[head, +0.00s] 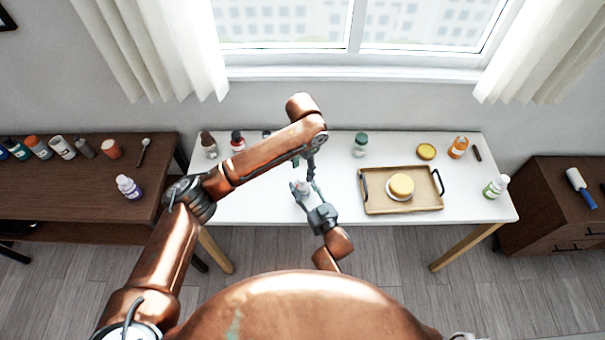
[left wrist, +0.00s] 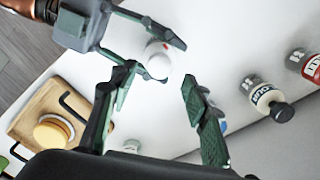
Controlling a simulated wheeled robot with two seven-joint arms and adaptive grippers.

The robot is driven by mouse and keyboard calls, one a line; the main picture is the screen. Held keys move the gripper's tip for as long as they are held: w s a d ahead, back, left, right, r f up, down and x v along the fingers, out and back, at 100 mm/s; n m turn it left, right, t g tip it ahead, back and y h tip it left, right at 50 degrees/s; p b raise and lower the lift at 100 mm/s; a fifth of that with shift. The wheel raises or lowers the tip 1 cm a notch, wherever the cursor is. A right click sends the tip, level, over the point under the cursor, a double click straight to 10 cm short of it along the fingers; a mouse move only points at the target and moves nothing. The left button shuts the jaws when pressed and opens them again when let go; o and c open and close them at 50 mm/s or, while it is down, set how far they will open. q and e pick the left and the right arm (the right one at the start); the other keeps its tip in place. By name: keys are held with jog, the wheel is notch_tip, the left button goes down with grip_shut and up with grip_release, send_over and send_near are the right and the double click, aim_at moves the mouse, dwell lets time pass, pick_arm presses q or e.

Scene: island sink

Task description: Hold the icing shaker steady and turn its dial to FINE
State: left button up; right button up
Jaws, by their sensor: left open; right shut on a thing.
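The icing shaker (head: 303,187) is a small pale container above or on the white table, left of the tray. In the left wrist view its rounded white top (left wrist: 158,60) has a small red mark. My right gripper (head: 302,190) is shut around its body from the near side; it also shows in the left wrist view (left wrist: 150,42). I cannot read any dial marking.
A wooden tray (head: 376,203) with dark handles holds a yellow-topped round cake (head: 402,186). A green-lidded jar (head: 361,145), yellow lid (head: 426,151), orange bottle (head: 458,148) and several bottles stand along the back. A dark side table (head: 70,187) holds more containers.

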aim_at(303, 177)
pick_arm(q)
notch_tip(303, 177, up, 8)
dwell(0.5)
pick_arm(e)
jog(key=o, duration=1.3)
jog(key=shift+s, duration=0.1)
